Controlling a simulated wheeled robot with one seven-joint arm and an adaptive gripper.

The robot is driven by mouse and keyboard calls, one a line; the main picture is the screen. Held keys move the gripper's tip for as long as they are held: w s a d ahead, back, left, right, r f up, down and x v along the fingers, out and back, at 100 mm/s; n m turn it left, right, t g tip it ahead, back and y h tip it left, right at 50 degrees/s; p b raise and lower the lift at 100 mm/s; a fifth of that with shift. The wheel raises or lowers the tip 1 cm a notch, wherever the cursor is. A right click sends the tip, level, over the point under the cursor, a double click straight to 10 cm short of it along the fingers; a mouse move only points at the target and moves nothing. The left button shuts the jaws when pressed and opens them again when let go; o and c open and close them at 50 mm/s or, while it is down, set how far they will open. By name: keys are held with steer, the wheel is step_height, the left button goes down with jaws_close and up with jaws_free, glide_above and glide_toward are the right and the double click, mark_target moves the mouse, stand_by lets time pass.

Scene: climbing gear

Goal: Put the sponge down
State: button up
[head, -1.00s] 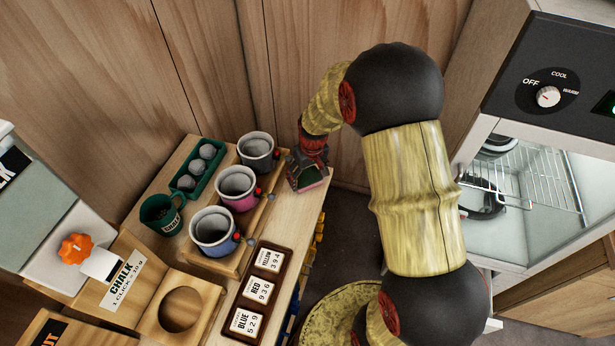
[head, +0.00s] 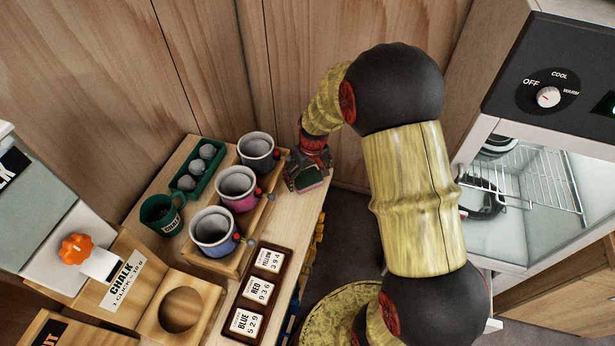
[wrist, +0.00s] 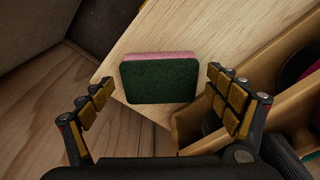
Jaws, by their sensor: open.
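The sponge (wrist: 160,82), with a dark green face and a pink layer along one edge, lies on the pale wooden bench top near its corner in the wrist view. My gripper (wrist: 156,97) is open, with its two padded fingers spread on either side of the sponge and a gap visible to each. In the head view my gripper (head: 308,183) is low at the far end of the bench, right of the grey-rimmed cup.
A wooden rack holds a grey cup (head: 257,152), a pink cup (head: 237,187) and a blue cup (head: 214,231) beside my gripper. A green tray of balls (head: 198,166) and a green mug (head: 162,214) stand behind. A label board (head: 259,290) lies nearer. The bench edge is close.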

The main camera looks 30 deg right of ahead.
step_height(320, 180, up, 12)
steer(key=s+p, duration=0.2)
step_height(320, 180, up, 13)
steer(key=t, duration=0.2)
glide_above(310, 183)
steer(key=s+a, duration=0.6)
steer(key=s, duration=0.1)
steer(key=s+a+r+t, duration=0.1)
steer(key=s+a+r, duration=0.1)
steer(key=s, duration=0.5)
steer(key=s+a+r+t, duration=0.1)
steer(key=s+r, duration=0.3)
steer(key=s, duration=0.4)
steer(key=shift+a+r, duration=0.35)
steer(key=shift+a, duration=0.5)
step_height(310, 183, down, 4)
steer(key=b, duration=0.5)
steer(key=shift+f, duration=0.25)
steer(key=shift+o, duration=0.3)
